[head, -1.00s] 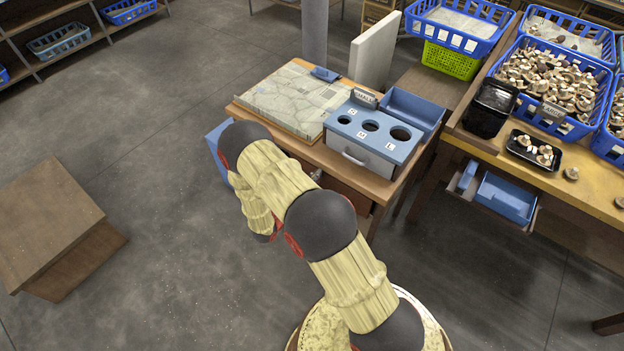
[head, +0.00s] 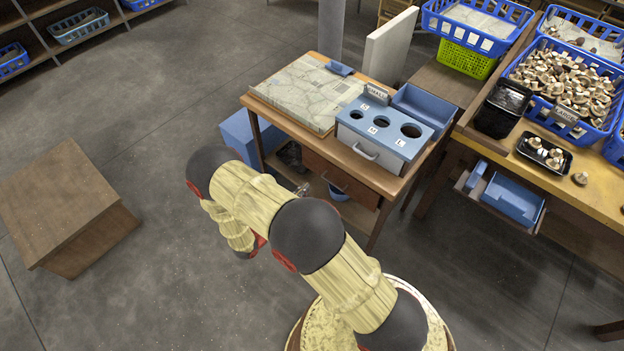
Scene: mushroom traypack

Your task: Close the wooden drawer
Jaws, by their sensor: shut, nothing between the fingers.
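The wooden drawer (head: 322,170) is under the top of the small wooden desk (head: 290,125), with a dark handle on its front. Its front looks about flush with the desk frame; a small gap cannot be ruled out from this angle. My gripper (head: 303,188) is mostly hidden behind my bent arm. Only a small grey tip shows, shut and empty, just left of and below the drawer front in the picture. I see no contact with the drawer.
The grey-blue sorting box (head: 372,157) with round holes and a map-like board (head: 305,92) sit on the desk. A blue bin (head: 238,135) stands at its left. A brown wooden box (head: 65,205) stands on the floor at left. The floor between is clear.

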